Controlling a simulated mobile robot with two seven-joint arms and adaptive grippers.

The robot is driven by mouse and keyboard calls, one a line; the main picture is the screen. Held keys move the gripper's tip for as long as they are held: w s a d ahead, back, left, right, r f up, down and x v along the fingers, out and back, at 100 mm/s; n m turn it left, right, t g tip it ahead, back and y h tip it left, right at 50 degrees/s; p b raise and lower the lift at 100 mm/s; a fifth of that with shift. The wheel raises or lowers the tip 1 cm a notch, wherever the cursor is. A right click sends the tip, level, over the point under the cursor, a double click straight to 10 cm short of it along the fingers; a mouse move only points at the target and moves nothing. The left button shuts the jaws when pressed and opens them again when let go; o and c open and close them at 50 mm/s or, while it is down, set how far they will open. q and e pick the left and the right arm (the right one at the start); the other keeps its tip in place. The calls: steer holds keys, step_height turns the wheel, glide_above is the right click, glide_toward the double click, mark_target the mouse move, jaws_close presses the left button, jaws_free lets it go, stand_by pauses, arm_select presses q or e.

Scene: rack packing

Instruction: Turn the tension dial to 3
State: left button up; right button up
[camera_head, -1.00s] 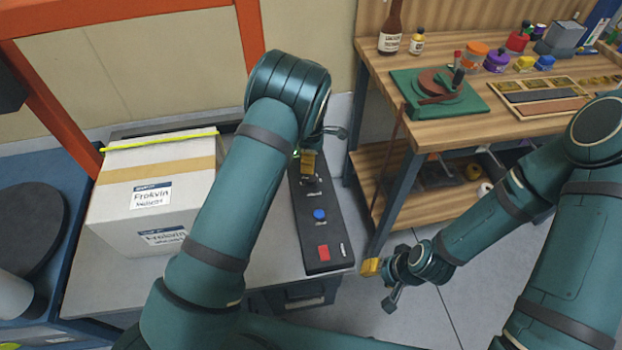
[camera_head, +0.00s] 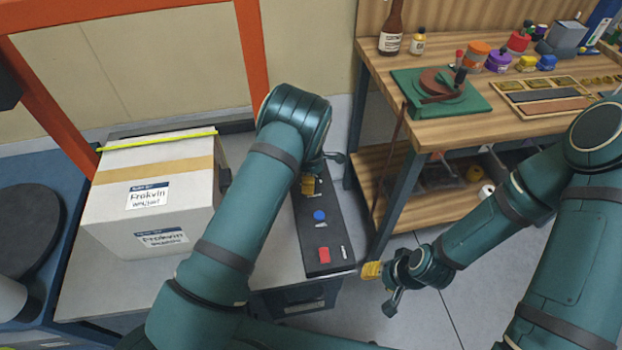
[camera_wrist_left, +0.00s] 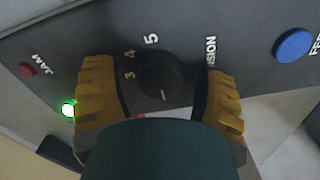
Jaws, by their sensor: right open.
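The tension dial (camera_wrist_left: 160,80) is a round black knob on a dark control panel (camera_head: 340,225). The numbers 3, 4 and 5 run around its left and upper side in the left wrist view. A pale mark on the knob sits at its lower edge, away from the 3. My left gripper (camera_wrist_left: 165,100) has its yellow fingers on either side of the knob, with narrow gaps showing; it also shows over the panel in the head view (camera_head: 308,186), where the dial is hidden. My right gripper (camera_head: 371,271) is open and empty beside the panel's lower right end.
A taped white box (camera_head: 150,195) stands left of my left arm. A wooden workbench (camera_head: 440,120) stands right.

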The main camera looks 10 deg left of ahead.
arm_select(q)
steer(key=c, duration=1)
steer(key=shift+m, duration=0.3)
steer(key=m+b, duration=0.1)
steer(key=m, duration=0.2)
steer(key=shift+m, duration=0.4)
steer(key=shift+c, duration=0.2)
steer(key=m+b, duration=0.1)
steer(key=m, duration=1.2)
steer(key=shift+s, duration=0.1)
steer(key=shift+m, duration=0.3)
steer(key=o, duration=1.3)
steer(key=shift+f, duration=0.1)
steer(key=shift+c, duration=0.2)
